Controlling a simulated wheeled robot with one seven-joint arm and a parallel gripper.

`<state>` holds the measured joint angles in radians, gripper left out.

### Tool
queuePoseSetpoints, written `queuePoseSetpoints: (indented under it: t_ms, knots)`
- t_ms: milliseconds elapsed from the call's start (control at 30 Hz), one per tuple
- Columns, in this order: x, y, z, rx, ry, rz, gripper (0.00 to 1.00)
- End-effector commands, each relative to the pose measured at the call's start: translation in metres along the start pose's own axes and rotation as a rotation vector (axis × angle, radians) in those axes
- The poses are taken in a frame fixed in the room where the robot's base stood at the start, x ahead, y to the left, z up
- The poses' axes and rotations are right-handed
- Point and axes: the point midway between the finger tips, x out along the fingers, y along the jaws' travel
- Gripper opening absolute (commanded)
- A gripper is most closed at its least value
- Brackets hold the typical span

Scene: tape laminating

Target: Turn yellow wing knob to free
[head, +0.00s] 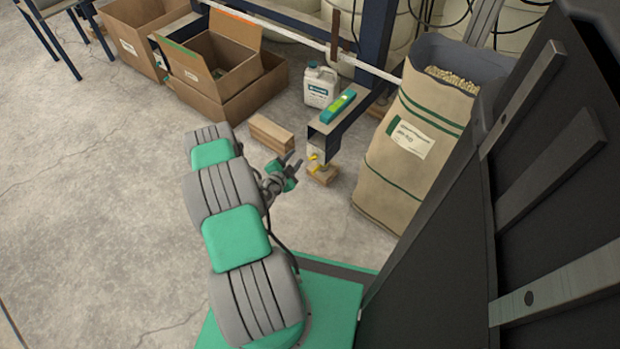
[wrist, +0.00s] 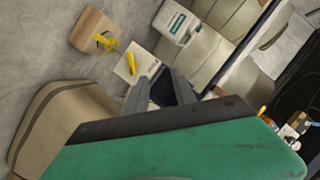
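The yellow wing knob (head: 314,157) is small and sits on the pale end plate of a dark beam, low above the floor. In the wrist view the yellow wing knob (wrist: 130,68) shows against the pale plate, ahead of the fingers and a little left of them. My gripper (head: 293,162) is left of the knob in the head view and apart from it. In the wrist view my gripper (wrist: 158,86) has its two dark fingers spread with nothing between them. The knob's exact turn angle is too small to read.
A yellow foot piece (wrist: 107,42) stands on a wooden block (wrist: 92,28) below the beam. A green level (head: 340,105) lies on the beam. A white jug (head: 319,86) stands behind, a tall sack (head: 410,140) right, and another wooden block (head: 270,133) left.

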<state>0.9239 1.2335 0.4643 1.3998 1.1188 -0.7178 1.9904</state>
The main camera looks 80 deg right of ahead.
Motion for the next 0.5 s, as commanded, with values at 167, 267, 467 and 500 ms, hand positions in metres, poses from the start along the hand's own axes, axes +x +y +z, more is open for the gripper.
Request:
queuePoseSetpoints:
  t_ms: [167, 267, 467, 500]
  knots:
    - [0.013, 0.067, 0.016, 0.055, 0.011, -0.034, 0.32]
    - [0.022, 0.068, 0.015, 0.063, 0.012, -0.038, 0.32]
    - [0.060, 0.067, 0.015, 0.062, 0.012, -0.037, 0.32]
    - [0.067, 0.067, 0.015, 0.061, 0.012, -0.037, 0.32]
